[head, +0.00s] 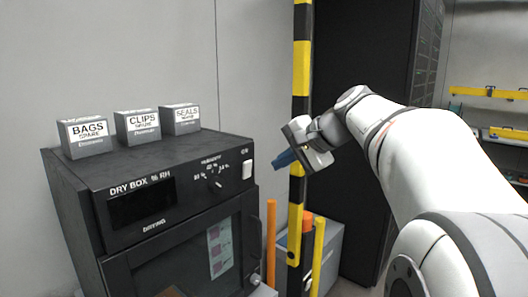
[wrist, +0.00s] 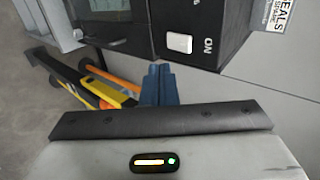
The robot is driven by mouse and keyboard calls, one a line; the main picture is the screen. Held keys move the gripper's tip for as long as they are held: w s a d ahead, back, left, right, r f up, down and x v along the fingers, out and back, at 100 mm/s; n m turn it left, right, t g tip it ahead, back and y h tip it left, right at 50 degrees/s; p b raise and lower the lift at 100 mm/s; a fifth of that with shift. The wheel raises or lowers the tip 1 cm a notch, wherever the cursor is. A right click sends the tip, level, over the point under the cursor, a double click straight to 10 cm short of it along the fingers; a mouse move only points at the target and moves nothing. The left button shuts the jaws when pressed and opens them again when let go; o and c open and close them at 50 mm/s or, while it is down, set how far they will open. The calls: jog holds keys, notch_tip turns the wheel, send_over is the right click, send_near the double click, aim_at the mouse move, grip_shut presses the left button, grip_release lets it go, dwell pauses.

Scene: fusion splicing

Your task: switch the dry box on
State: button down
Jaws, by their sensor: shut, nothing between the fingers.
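The dry box (head: 180,240) is a black cabinet at the left of the head view, with a dark display (head: 141,207) labelled "DRY BOX % RH" and a dial (head: 214,183) on its front panel. A white switch (head: 247,169) sits at the panel's right end. In the wrist view the switch (wrist: 179,43) shows beside the word "ON". My gripper (head: 285,159) has blue fingers, shut and empty, to the right of the switch and apart from it. In the wrist view the shut fingertips (wrist: 158,72) are just below the switch in the picture.
Boxes labelled BAGS (head: 86,137), CLIPS (head: 138,126) and SEALS (head: 181,119) stand on the dry box. A black-and-yellow post (head: 302,60) rises behind my gripper. Orange (head: 271,240) and yellow (head: 318,255) posts stand right of the box, near a grey case (head: 331,245).

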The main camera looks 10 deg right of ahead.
aim_at(248, 169)
jog(key=shift+w+a+f+p, duration=0.3)
jog(key=shift+w+a, duration=0.4)
jog(key=shift+w, duration=0.25)
jog(key=shift+w+a+f+p, duration=0.3)
jog(key=shift+w+a, duration=0.35)
jog(key=shift+w, duration=0.25)
jog(key=shift+w+a+f+p, duration=0.2)
jog(key=shift+w+a+f, duration=0.1)
jog(key=shift+w+a, duration=0.55)
jog(key=shift+w+d, duration=0.1)
jog(key=shift+d, duration=0.1)
